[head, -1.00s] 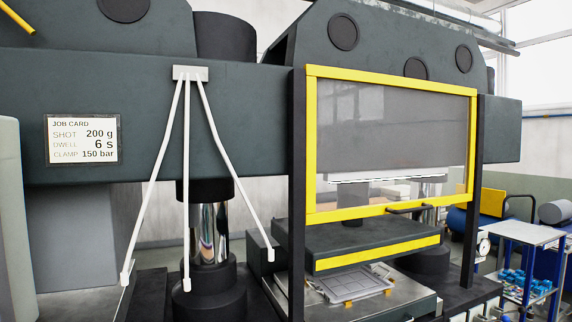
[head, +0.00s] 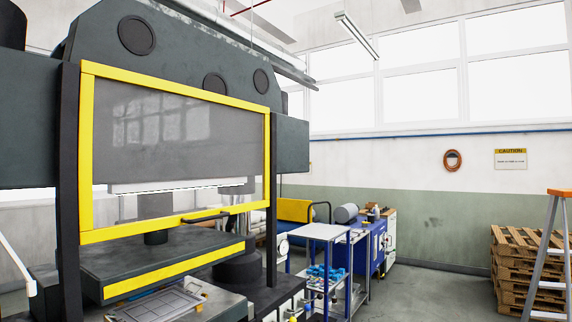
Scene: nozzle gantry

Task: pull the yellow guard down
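The yellow guard (head: 87,160) is a yellow frame around a clear pane, held between two dark upright posts on the press. It stands raised, with its lower bar above the dark platen (head: 150,257) that has a yellow front edge. A dark handle (head: 206,217) sits on the guard's lower bar, right of its middle. Below the platen, a grey mould plate (head: 165,305) lies on the press bed, partly cut off by the picture's bottom edge. Neither of my grippers shows in the head view.
Right of the press stands a white-topped trolley (head: 322,232) with blue parts on its lower shelf. A blue workbench (head: 366,246) stands behind it. Stacked wooden pallets (head: 520,262) and a stepladder (head: 549,262) stand at far right. The floor between is open.

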